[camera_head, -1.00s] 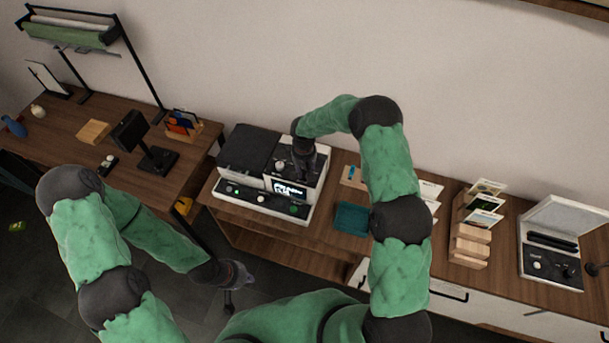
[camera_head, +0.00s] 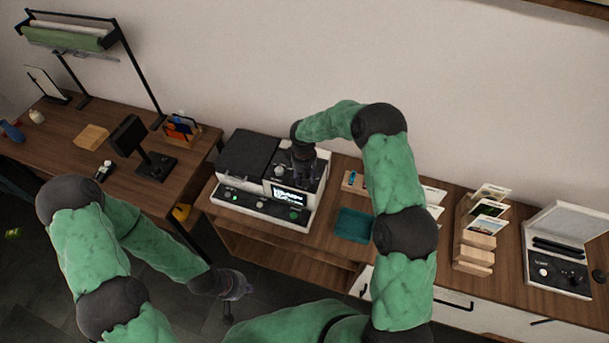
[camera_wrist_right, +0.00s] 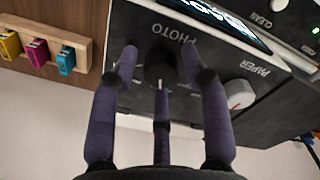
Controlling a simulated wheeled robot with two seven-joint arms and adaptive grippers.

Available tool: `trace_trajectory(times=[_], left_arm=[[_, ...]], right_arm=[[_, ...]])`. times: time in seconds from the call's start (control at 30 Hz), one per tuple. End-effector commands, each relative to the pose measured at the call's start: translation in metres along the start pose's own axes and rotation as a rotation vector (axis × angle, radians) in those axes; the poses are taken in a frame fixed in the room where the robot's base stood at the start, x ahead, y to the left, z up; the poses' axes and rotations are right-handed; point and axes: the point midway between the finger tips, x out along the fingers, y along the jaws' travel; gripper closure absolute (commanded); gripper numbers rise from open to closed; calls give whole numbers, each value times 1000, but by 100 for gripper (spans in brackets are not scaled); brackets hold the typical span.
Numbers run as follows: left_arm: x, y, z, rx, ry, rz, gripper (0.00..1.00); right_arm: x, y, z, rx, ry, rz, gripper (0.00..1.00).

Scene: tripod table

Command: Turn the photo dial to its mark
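The photo dial (camera_wrist_right: 160,66) is a dark knob on the printer's black panel, beside the word PHOTO in the right wrist view. My right gripper (camera_wrist_right: 160,68) has its purple fingers spread around the dial, with gaps showing at its left and right. A pale line shows near the dial's lower edge, partly behind the lower finger; I cannot make out a mark. In the head view my right gripper (camera_head: 303,170) points down at the printer (camera_head: 254,200) and covers the dial. My left gripper (camera_head: 238,287) hangs low, away from the furniture, its fingers too small to read.
A white PAPER knob (camera_wrist_right: 239,94) sits right of the dial, near a finger. Coloured ink cartridges (camera_wrist_right: 37,51) stand in a wooden holder (camera_wrist_right: 84,48) at the left. A teal cloth or tray (camera_head: 353,225) and a wooden card rack (camera_head: 474,247) stand right of the printer.

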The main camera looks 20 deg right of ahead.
Motion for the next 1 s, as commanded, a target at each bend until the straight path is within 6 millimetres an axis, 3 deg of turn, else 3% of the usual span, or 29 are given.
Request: trace_trajectory(times=[0.33,0.47,1.0], left_arm=[[0,0,0,0,0,0,100],[0,0,0,0,0,0,100],[0,0,0,0,0,0,100]], right_arm=[[-2,1,-2,0,5,1,45],[-12,1,-2,0,7,2,45],[-106,1,-1,0,5,1,45]])
